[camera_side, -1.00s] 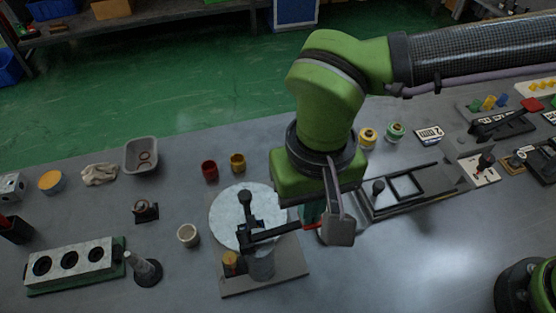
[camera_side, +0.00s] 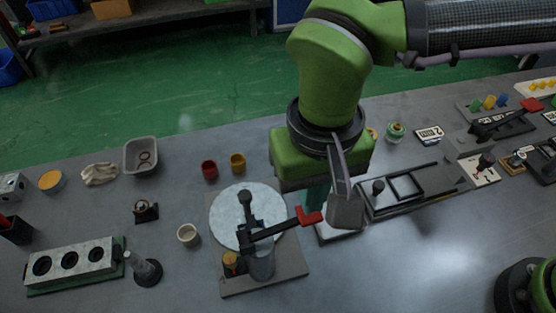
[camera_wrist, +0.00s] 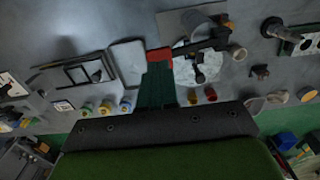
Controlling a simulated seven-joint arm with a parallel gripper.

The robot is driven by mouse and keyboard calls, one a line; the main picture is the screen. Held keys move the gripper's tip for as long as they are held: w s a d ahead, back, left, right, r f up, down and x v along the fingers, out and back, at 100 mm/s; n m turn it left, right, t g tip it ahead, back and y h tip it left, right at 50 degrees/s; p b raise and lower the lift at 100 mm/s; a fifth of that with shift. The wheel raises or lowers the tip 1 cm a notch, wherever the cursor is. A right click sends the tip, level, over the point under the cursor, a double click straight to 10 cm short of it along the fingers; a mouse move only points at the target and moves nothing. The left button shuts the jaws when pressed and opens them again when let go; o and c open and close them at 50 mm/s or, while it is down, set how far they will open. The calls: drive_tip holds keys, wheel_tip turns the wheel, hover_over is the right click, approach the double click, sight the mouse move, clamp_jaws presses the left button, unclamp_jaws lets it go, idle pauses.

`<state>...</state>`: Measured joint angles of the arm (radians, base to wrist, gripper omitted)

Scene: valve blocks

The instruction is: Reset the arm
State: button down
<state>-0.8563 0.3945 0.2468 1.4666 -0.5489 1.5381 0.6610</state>
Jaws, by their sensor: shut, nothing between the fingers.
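My gripper (camera_side: 315,206) is the green wrist with teal fingers. In the side view it hangs over the bench by the red lever handle (camera_side: 309,216); the fingers are shut and empty. In the wrist view the shut teal fingers (camera_wrist: 158,66) line up with the red handle (camera_wrist: 159,54), apparently above it. I cannot tell the exact gap. The handle ends a black lever (camera_side: 272,232) on the valve block with a round pale disc (camera_side: 226,207). A grey bracket on my wrist hides part of the bench behind it.
Red (camera_side: 209,169) and yellow (camera_side: 237,163) cups stand behind the disc. A white cup (camera_side: 188,235) is left of it. A black-framed slide fixture (camera_side: 410,188) lies to the right. A three-hole block (camera_side: 70,264) sits front left. Bench space left of the disc is partly free.

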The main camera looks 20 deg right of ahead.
drive_tip(key=w+d+r+m+t+y, duration=0.1)
drive_tip(key=w+d+r+t, duration=0.15)
drive_tip(key=d, duration=1.05)
drive_tip(key=w+d+r+m+t+y, duration=0.15)
drive_tip(key=d+r, duration=0.25)
drive_tip(key=d, duration=0.9)
drive_tip(key=s+d+f+m+t, duration=0.1)
drive_tip(key=s+d+f+t, duration=0.1)
drive_tip(key=d, duration=0.7)
drive_tip(key=shift+s+d+f+t, duration=0.2)
drive_tip(key=shift+s+t, duration=0.35)
drive_tip(key=shift+t, duration=0.05)
drive_tip(key=c, duration=1.8)
unclamp_jaws()
drive_tip(key=shift+m+h, duration=0.25)
drive_tip(key=shift+c, duration=0.2)
